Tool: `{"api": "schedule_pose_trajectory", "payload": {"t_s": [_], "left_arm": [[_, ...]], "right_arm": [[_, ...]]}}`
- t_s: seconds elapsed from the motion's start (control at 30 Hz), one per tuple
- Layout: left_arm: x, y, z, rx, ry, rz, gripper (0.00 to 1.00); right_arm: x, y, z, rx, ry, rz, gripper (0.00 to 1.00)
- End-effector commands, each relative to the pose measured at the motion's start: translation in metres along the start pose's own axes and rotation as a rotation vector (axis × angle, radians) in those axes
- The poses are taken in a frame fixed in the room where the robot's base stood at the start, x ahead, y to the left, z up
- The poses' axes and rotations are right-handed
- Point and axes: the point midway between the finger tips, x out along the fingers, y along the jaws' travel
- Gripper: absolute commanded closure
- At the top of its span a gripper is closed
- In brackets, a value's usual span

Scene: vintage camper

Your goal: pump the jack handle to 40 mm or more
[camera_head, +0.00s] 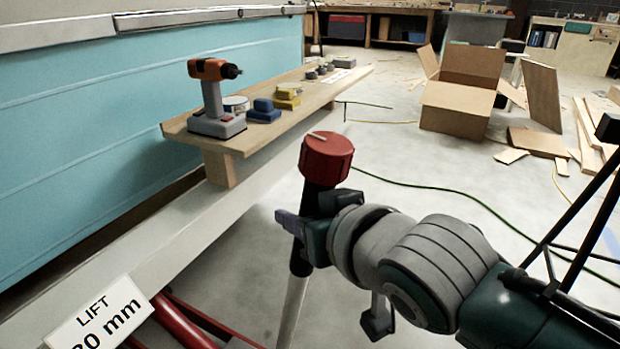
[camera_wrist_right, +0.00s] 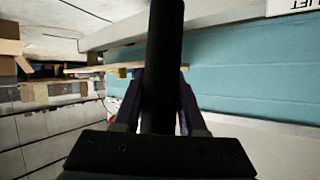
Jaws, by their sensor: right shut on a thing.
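The jack handle stands slightly tilted in the head view, with a red knob (camera_head: 326,157) on top, a black grip and a pale shaft (camera_head: 293,312) below. My right gripper (camera_head: 303,226) is shut around its black grip, just under the knob. In the right wrist view the black handle (camera_wrist_right: 163,55) runs between the two fingers (camera_wrist_right: 160,105). Part of the red jack (camera_head: 185,322) shows at the bottom edge. A white sign (camera_head: 98,318) reads LIFT and a value in mm, its first digit partly cut off. My left gripper is not in view.
A wooden plank (camera_head: 240,137) along the turquoise camper wall (camera_head: 120,110) holds an orange drill (camera_head: 212,95) and several small items. An open cardboard box (camera_head: 462,100) and boards lie on the floor beyond. A green cable (camera_head: 455,190) crosses the floor.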

Motion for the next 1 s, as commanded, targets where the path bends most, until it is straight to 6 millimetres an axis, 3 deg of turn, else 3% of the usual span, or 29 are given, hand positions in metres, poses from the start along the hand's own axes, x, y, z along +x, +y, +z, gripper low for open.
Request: {"api": "schedule_pose_trajectory", "payload": {"t_s": [0.47,0.5,0.77,1.0], "left_arm": [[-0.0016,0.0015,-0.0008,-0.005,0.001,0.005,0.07],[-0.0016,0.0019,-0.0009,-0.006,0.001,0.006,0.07],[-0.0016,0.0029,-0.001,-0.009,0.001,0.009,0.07],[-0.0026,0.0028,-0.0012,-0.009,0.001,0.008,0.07]], "right_arm": [[0.0035,-0.0064,-0.0041,-0.012,-0.004,-0.003,1.0],[0.0035,-0.0065,-0.004,-0.012,-0.004,-0.003,0.56],[0.0033,-0.0057,-0.0033,-0.007,-0.006,-0.002,0.29],[0.0022,-0.0048,-0.0028,-0.005,-0.008,0.0,0.29]]}}
